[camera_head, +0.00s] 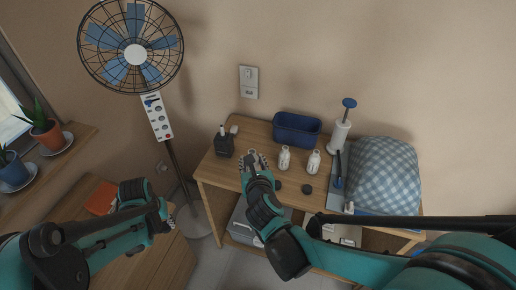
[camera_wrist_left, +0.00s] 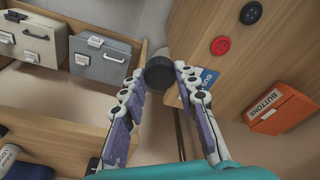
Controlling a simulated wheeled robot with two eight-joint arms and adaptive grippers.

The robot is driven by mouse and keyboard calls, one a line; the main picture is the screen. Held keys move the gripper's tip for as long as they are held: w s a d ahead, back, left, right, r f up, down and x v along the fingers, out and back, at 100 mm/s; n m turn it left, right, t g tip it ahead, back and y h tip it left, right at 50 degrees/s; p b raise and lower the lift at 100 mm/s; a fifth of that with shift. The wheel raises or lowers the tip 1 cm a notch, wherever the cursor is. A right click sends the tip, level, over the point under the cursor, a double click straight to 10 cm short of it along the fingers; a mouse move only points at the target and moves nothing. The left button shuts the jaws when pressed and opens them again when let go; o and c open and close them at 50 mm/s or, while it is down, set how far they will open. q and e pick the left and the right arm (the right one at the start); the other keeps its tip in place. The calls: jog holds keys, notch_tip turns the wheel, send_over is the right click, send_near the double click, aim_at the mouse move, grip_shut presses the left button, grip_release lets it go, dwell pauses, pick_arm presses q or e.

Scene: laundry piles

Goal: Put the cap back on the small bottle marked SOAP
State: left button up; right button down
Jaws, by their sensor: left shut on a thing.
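Two small white bottles stand upright on the wooden table, a left one (camera_head: 284,158) and a right one (camera_head: 314,161). Their labels are too small to read, so I cannot tell which is marked SOAP. My left gripper (camera_head: 172,217) is low at the left, away from the bottles, beside the lower wooden surface. In the left wrist view it is shut on a dark round cap (camera_wrist_left: 158,73) between its fingertips. My right gripper (camera_head: 254,160) is over the table just left of the bottles; its fingertips are too small to judge.
A dark disc (camera_head: 307,189) lies in front of the bottles. A blue bin (camera_head: 297,128), a pump dispenser (camera_head: 339,135) and a checkered bundle (camera_head: 384,176) stand behind and right. An orange BUTTONS box (camera_wrist_left: 282,107) and a fan (camera_head: 134,55) are at the left side.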

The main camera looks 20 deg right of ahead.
jog(key=s+a+r+n+y, duration=0.1)
jog(key=s+a+n+y, duration=0.1)
jog(key=a, duration=0.3)
jog(key=shift+s+a+r+n+y, duration=0.2)
jog(key=shift+s+a+n+y, duration=0.2)
jog(key=shift+y, duration=0.1)
jog(key=shift+w, duration=0.1)
pick_arm(q)
jog(key=w+d+r+m, duration=0.1)
jog(key=d+r, duration=1.2)
jog(key=r, duration=0.2)
jog(key=w+d+r, duration=0.1)
jog(key=d+r, duration=1.1)
jog(key=r, duration=0.4)
jog(key=shift+d+m, duration=0.35)
jog(key=shift+m, duration=0.05)
jog(key=shift+w, duration=0.1)
